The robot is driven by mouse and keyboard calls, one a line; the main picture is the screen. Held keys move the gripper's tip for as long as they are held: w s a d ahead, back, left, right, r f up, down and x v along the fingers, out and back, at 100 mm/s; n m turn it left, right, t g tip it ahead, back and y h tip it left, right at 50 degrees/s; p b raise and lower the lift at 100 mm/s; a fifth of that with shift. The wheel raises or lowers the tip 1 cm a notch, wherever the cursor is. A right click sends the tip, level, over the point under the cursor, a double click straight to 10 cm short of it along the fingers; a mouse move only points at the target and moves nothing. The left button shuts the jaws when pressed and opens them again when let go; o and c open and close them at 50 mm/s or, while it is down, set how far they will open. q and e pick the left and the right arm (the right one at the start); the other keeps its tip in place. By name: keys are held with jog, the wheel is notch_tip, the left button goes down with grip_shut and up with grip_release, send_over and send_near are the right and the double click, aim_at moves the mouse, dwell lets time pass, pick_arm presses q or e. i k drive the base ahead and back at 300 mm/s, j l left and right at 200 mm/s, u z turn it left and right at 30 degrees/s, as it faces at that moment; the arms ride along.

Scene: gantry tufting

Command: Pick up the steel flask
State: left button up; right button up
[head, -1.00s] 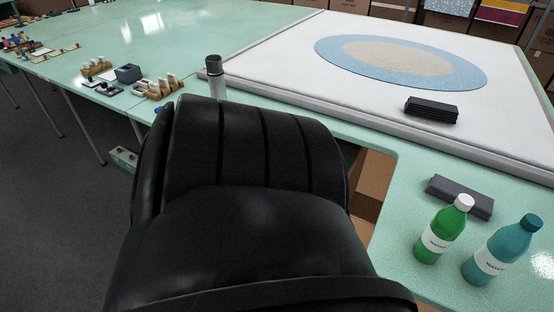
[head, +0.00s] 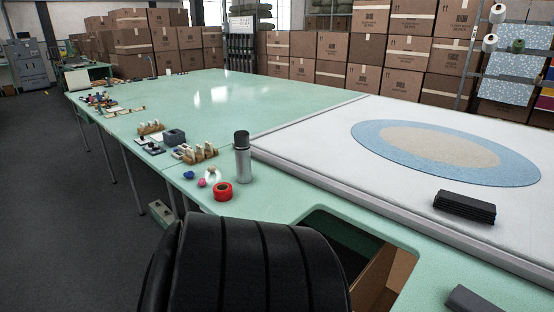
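The steel flask (head: 242,160) stands upright on the green table, beside the near left corner of the white framed cloth. It is a silver cylinder with a dark cap. The black chair back below hides none of it now. Neither of my grippers shows in the head view.
A black chair (head: 250,268) stands in front of the table's cut-out edge. A red tape roll (head: 222,192) lies just left of the flask's base, with small coloured items and wooden racks (head: 196,154) further left. A black block (head: 464,206) lies on the white cloth (head: 330,160).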

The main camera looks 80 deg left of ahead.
aim_at(241, 147)
jog(key=u, duration=1.7)
